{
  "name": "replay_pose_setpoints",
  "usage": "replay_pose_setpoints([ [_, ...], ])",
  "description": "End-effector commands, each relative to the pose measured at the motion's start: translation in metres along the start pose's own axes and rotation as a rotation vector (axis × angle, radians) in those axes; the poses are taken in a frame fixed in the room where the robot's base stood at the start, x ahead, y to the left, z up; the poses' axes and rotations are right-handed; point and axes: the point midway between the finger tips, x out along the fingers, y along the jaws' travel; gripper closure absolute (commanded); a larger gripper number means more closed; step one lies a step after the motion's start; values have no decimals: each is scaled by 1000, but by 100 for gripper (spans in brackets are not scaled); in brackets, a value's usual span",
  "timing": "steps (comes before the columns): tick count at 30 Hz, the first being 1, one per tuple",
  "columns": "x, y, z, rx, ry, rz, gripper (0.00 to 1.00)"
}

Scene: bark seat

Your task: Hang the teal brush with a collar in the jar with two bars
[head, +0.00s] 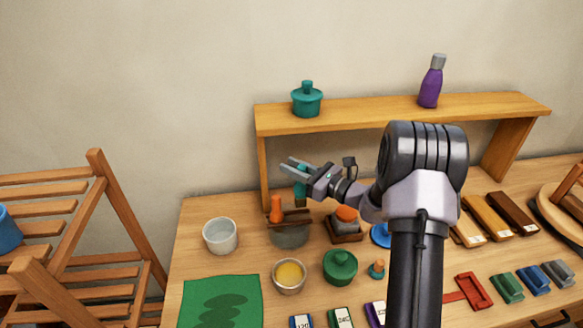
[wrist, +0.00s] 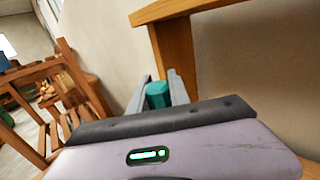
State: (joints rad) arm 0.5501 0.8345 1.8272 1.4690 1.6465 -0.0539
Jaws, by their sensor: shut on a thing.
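My gripper (head: 297,170) is shut on the teal brush (head: 300,188), which hangs upright from the fingers with its darker lower end down. In the wrist view, the brush's teal top (wrist: 158,95) shows between the two grey fingers. The grey jar (head: 289,237) stands on the bench below, with brown bars across its mouth. An orange-handled brush (head: 276,208) stands upright at the jar's left side. The teal brush is over the jar's right part; I cannot tell whether its lower end clears the bars. The collar is too small to make out.
A white cup (head: 220,236) stands left of the jar, and a bowl of yellow stuff (head: 289,276) in front. A small wooden tray (head: 347,230) with an orange-topped item is close right. The raised shelf (head: 390,114) stands behind, its left leg near my gripper.

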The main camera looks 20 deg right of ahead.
Motion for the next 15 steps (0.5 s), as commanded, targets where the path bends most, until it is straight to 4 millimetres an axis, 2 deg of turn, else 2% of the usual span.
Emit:
replay_pose_setpoints([
  [15, 0, 0, -70, 1, 0, 0, 100],
])
